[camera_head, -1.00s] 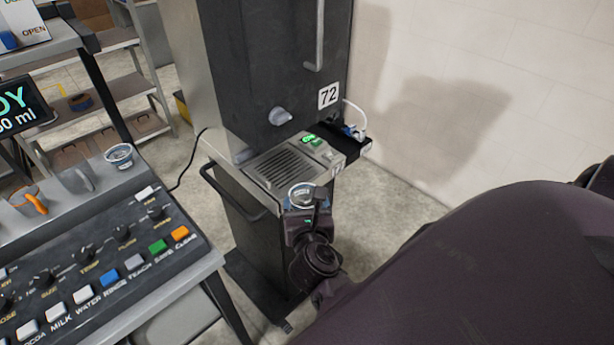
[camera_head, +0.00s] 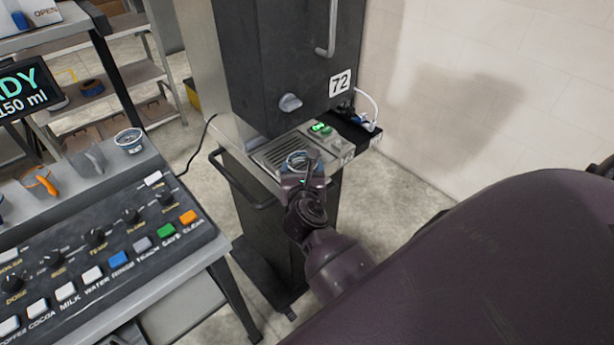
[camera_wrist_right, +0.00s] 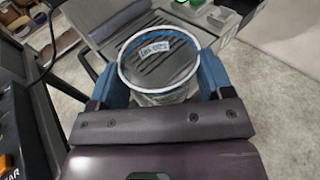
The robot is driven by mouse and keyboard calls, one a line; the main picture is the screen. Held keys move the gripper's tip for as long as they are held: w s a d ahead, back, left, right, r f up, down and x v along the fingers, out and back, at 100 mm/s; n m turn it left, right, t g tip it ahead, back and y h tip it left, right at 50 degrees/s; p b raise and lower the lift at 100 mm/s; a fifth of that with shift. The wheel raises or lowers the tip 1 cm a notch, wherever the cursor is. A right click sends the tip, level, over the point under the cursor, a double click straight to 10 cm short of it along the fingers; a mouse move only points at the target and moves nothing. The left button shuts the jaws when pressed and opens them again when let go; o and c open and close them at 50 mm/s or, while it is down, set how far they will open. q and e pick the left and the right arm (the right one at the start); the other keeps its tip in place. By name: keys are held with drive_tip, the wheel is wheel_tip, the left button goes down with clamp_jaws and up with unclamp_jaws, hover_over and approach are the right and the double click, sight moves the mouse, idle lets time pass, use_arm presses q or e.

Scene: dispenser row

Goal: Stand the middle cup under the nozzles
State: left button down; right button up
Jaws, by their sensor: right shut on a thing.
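My right gripper (camera_head: 297,180) is shut on a clear cup with a blue band and a small label (camera_head: 299,161). The cup also shows in the right wrist view (camera_wrist_right: 158,62), upright between the two blue fingers. It is at the front edge of the slotted drip tray (camera_head: 276,154) of the dark dispenser. Whether its base touches the tray is hidden. The nozzles themselves cannot be made out; a grey knob (camera_head: 290,102) is on the dispenser's front. My left gripper is not in view.
A counter at left holds a button panel (camera_head: 100,250), a similar clear cup (camera_head: 129,140), a grey cup (camera_head: 91,160) and one with an orange handle (camera_head: 41,186). A black side tray (camera_head: 358,135) and lit green button (camera_head: 318,127) are right of the drip tray. A wall stands at right.

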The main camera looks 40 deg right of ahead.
sight(297, 159)
drive_tip(key=w, duration=0.2)
drive_tip(key=w+d+b, duration=0.1)
drive_tip(key=w, duration=0.1)
drive_tip(key=shift+f, duration=0.2)
drive_tip(key=w+b, duration=0.1)
drive_tip(key=w, duration=0.1)
drive_tip(key=w+d+b, duration=0.1)
drive_tip(key=w, duration=0.1)
drive_tip(key=w+d+b, duration=0.1)
drive_tip(key=w, duration=0.2)
drive_tip(key=shift+d+f, duration=0.1)
drive_tip(key=shift+f, duration=0.1)
drive_tip(key=shift+s+f+b, duration=0.1)
drive_tip(key=shift+f+b, duration=0.6)
drive_tip(key=shift+f, duration=0.25)
drive_tip(key=shift+f, duration=0.1)
drive_tip(key=shift+f+b, duration=0.3)
drive_tip(key=shift+f, duration=0.2)
drive_tip(key=o, duration=1)
drive_tip(key=shift+o, duration=0.2)
drive_tip(key=shift+s, duration=0.1)
